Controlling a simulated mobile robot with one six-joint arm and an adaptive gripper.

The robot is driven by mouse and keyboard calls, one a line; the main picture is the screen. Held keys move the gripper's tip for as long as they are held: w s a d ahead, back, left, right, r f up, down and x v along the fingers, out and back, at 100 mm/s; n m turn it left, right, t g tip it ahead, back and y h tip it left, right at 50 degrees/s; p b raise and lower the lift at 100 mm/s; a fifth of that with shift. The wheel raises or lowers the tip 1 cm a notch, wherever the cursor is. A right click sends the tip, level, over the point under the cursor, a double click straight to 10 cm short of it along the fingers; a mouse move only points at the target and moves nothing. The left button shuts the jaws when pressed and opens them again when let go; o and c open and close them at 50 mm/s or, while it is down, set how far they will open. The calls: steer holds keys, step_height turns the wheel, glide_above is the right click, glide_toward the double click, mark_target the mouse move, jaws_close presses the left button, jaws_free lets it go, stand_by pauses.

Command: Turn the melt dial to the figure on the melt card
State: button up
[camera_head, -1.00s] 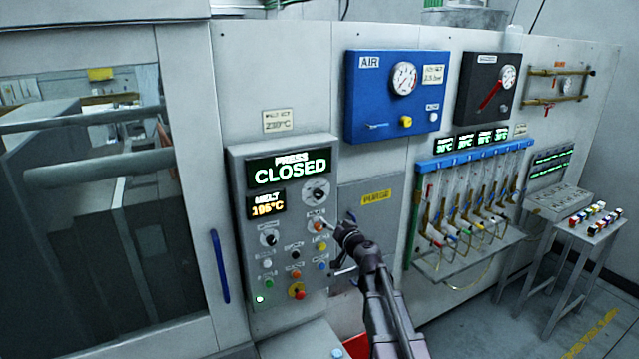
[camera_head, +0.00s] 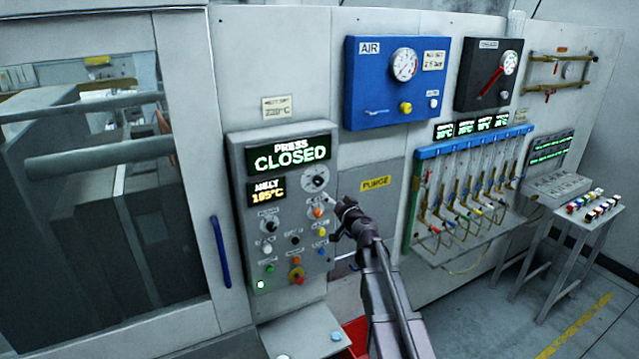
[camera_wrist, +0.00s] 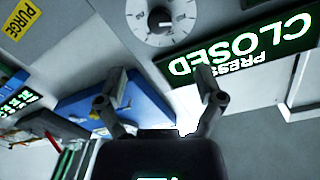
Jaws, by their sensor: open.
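The control panel carries a round pale dial with a dark knob (camera_head: 315,178), just right of the amber melt readout (camera_head: 267,191), which shows 195°C. The melt card (camera_head: 276,107) is on the wall above the panel; its figure is too blurred to read surely. My gripper (camera_head: 337,212) is in front of the panel's right edge, below and right of the dial. In the wrist view, which is upside down, my open gripper (camera_wrist: 159,88) has nothing between its fingers. The dial (camera_wrist: 160,17) is at the top there, apart from the fingertips.
The green PRESS CLOSED display (camera_head: 289,154) is above the dial. A second knob (camera_head: 268,226) and several coloured buttons are lower on the panel. The blue AIR box (camera_head: 385,115) and PURGE plate (camera_head: 372,190) are to the right. A blue handle (camera_head: 220,252) is left.

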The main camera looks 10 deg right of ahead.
mark_target(320, 182)
steer(key=x, duration=1.2)
steer(key=c, duration=1.1)
